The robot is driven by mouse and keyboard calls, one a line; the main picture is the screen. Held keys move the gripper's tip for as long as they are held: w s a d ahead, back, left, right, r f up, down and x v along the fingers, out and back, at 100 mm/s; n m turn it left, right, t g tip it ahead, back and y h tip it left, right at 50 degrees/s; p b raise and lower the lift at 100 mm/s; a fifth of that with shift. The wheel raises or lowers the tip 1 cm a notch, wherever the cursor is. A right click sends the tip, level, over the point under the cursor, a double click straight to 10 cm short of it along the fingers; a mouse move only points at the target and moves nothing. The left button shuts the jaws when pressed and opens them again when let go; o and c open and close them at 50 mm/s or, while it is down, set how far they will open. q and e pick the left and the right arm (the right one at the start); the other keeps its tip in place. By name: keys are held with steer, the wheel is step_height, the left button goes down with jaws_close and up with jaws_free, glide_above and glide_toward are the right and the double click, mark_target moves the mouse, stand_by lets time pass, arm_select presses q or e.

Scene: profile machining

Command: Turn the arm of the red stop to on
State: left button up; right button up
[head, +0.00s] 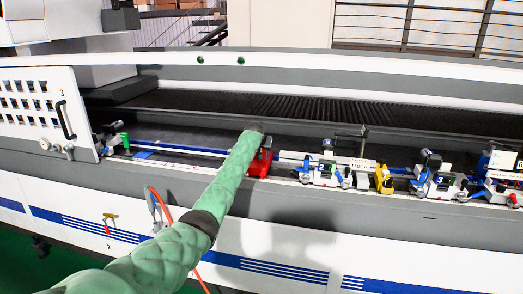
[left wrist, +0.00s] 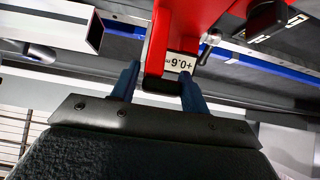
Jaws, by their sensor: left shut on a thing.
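The red stop (head: 262,160) stands on the machine bed near the middle of the head view, partly hidden behind my green left arm. In the left wrist view the red stop (left wrist: 195,22) fills the top middle, with an upside-down label reading +0.6. Its arm points down in the picture and has a dark end. My left gripper (left wrist: 160,88) has one blue finger on each side of that end and is shut on it. In the head view my forearm hides the fingers and the grip. My right gripper is in neither view.
A yellow stop (head: 383,180) and blue-handled clamps numbered 2 (head: 322,172) and 3 (head: 438,184) stand right of the red stop. A green stop (head: 122,142) is at the left. A white profile (head: 296,157) lies beside the red stop. A grey wall bounds the bed in front.

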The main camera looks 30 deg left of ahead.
arm_select(q)
steer(key=shift+w+a+r, duration=0.2)
steer(key=shift+a+r, duration=0.15)
steer(key=shift+r, duration=0.05)
steer(key=shift+w+a+r, duration=0.1)
steer(key=shift+w, duration=0.3)
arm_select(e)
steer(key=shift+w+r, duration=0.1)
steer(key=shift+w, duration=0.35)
arm_select(q)
steer(key=shift+w, duration=0.1)
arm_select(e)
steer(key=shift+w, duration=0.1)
arm_select(q)
steer(key=shift+r, duration=0.1)
steer(key=o, duration=1.3)
steer(key=shift+a, duration=0.15)
steer(key=shift+f, duration=0.25)
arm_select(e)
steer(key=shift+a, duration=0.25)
arm_select(q)
steer(key=shift+d, duration=0.2)
